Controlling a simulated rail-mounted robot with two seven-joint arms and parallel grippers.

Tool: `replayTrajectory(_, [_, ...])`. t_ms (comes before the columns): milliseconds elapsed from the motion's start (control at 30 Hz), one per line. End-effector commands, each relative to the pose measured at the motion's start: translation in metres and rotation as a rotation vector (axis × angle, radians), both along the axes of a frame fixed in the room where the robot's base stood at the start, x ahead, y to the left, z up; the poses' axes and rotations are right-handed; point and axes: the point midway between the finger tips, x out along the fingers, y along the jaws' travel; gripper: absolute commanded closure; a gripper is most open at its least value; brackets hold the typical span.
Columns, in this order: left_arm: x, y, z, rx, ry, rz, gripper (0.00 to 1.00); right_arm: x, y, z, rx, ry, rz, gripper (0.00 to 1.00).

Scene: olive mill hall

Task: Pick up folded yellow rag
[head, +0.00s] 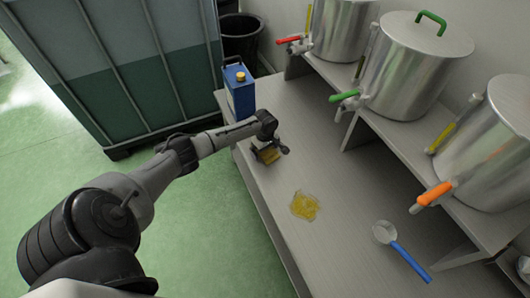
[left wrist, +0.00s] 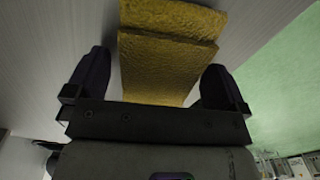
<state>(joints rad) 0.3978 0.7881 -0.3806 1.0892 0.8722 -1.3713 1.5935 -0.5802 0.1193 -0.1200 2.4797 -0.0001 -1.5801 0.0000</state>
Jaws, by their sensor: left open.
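The folded yellow rag (head: 271,156) lies on the grey metal bench near its left edge, partly hidden by my left gripper (head: 268,150). In the left wrist view the rag (left wrist: 165,65) shows as a stack of folded layers. The fingers of my left gripper (left wrist: 153,85) stand open on either side of it, with a gap at each side. I cannot tell how high the fingertips are above the bench. My right gripper is not in view.
A yellow, glossy puddle-like patch (head: 304,206) lies on the bench (head: 285,178). A blue can (head: 239,92) stands behind the gripper. A strainer with a blue handle (head: 409,261) lies at right. Steel tanks with taps (head: 415,65) stand on a raised shelf.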

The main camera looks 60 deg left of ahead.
Motion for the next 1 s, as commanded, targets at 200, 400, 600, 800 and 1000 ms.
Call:
replayTrajectory(200, [0.000,0.000,0.001,0.000,0.000,0.000,0.13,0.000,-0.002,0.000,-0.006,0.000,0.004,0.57])
replayTrajectory(400, [0.000,0.000,0.001,0.000,0.000,0.000,0.33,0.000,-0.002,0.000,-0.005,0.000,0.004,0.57])
replayTrajectory(600, [0.000,0.000,0.001,0.000,0.000,0.000,0.52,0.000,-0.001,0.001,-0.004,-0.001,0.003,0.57])
replayTrajectory(800, [0.000,0.000,0.001,0.000,0.000,0.000,0.52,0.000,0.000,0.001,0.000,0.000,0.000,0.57])
replayTrajectory(1000, [0.000,0.000,0.020,0.000,0.000,0.000,0.52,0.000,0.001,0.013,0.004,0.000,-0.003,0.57])
